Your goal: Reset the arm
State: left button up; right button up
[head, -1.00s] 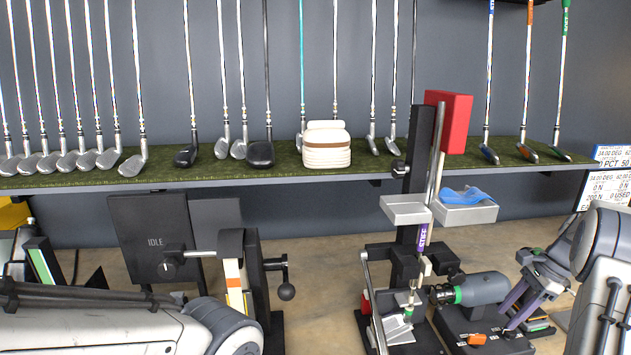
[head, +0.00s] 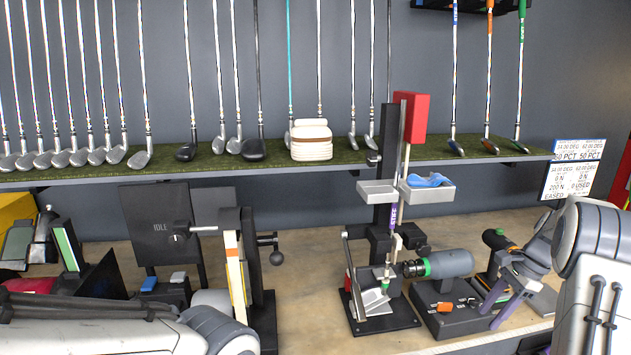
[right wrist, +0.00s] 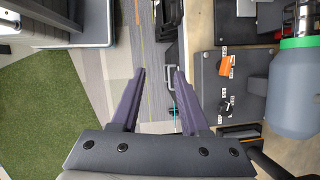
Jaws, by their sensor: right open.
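My right gripper (head: 486,310) has purple fingers and shows at the right of the head view, near the bench's front edge. In the right wrist view its two fingers (right wrist: 159,72) are spread apart with nothing between them. They hang over grey striped flooring beside the bench. My right arm's white links fill the right edge of the head view. A white link of my left arm crosses the lower left; the left gripper is out of view.
A grey motor (head: 445,263) on a dark base with an orange switch (right wrist: 226,66) is close beside my right gripper. A clamp stand with a red block (head: 414,117) rises left of it. Several golf clubs stand on a green shelf (head: 380,160). Green turf (right wrist: 40,115) lies at left.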

jog(key=s+a+r+n+h+b, duration=0.15)
jog(key=a+n, duration=0.25)
jog(key=a, duration=0.6)
jog(key=s+a+r+n+g, duration=0.1)
jog(key=s+a+r+n, duration=0.3)
jog(key=a, duration=0.7)
jog(key=s+a+f+n+h+b, duration=0.1)
jog(key=a+n, duration=0.4)
jog(key=a, duration=0.5)
jog(key=s+a+f+n, duration=0.1)
jog(key=s+a+n, duration=0.2)
jog(key=s, duration=0.4)
jog(key=s+a+f+n+b, duration=0.1)
jog(key=s+a+n, duration=0.2)
jog(key=s+n, duration=0.2)
jog(key=s+a+f+n, duration=0.1)
jog(key=s+a+n, duration=0.1)
jog(key=s+n, duration=0.3)
jog(key=s+h, duration=0.1)
jog(key=s, duration=0.3)
jog(key=shift+a+t+b, duration=0.3)
jog(key=shift+a+b, duration=0.05)
jog(key=shift+a, duration=0.05)
jog(key=shift+s, duration=0.1)
